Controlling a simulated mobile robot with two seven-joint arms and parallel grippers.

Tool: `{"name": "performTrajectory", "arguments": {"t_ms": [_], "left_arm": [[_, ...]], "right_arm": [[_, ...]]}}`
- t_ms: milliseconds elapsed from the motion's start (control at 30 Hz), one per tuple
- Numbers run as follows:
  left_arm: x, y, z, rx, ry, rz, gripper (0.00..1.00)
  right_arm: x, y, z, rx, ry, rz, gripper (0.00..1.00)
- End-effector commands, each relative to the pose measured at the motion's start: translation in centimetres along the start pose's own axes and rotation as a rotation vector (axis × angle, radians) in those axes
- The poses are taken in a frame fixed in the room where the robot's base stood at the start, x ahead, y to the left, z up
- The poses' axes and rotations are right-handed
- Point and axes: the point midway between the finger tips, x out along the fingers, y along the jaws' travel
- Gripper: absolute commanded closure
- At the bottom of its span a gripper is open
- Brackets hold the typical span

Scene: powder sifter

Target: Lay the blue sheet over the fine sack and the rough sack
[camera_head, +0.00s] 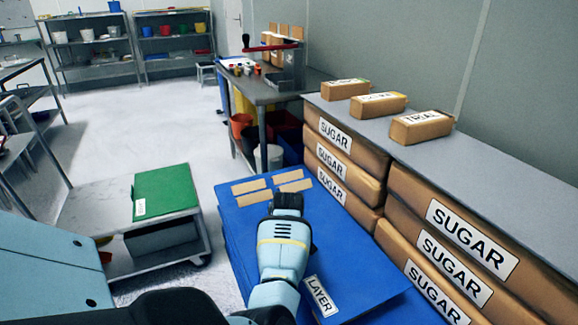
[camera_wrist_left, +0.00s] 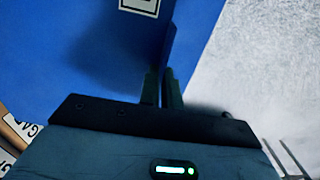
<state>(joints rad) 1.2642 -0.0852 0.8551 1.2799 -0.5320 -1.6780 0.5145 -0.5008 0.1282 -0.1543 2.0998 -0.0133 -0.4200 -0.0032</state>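A blue sheet (camera_head: 345,255) with a "LAYER" label (camera_head: 320,297) lies flat at the bottom centre of the head view. It fills much of the left wrist view (camera_wrist_left: 60,60), with a label at the top. My left gripper (camera_head: 288,200) is over the sheet; its fingertips are hidden in the head view. Three small labelled sacks stand on the grey top: back (camera_head: 345,88), middle (camera_head: 378,104), front (camera_head: 421,126). I cannot tell the fine and rough sacks apart.
Several flat tan pieces (camera_head: 253,198) lie at the sheet's far end. Large sugar sacks (camera_head: 470,240) are stacked under the grey top (camera_head: 480,150). A cart (camera_head: 100,215) with a green sheet (camera_head: 166,190) stands left. A cluttered worktable (camera_head: 262,92) stands behind. Open floor lies between.

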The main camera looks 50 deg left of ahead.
Motion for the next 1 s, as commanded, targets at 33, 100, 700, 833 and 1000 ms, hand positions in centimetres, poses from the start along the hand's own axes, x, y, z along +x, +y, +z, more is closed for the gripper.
{"name": "performTrajectory", "arguments": {"t_ms": [33,100,700,833,1000], "left_arm": [[0.8,-0.1,0.1,0.000,-0.003,-0.002,1.00],[1.8,-0.1,0.1,0.001,-0.004,-0.003,1.00],[3.6,-0.1,0.1,0.001,-0.002,0.000,1.00],[4.0,-0.1,0.1,0.001,-0.003,0.000,1.00],[4.3,-0.1,0.1,0.001,-0.002,0.000,1.00]], "right_arm": [[0.2,0.0,0.3,0.001,-0.004,0.000,0.64],[0.5,0.0,0.6,0.001,-0.008,0.000,0.64],[0.7,0.1,0.9,-0.001,-0.012,0.001,0.64],[0.7,0.1,0.9,-0.001,-0.012,0.001,0.64],[0.7,0.1,0.8,-0.001,-0.011,0.001,0.64]]}}
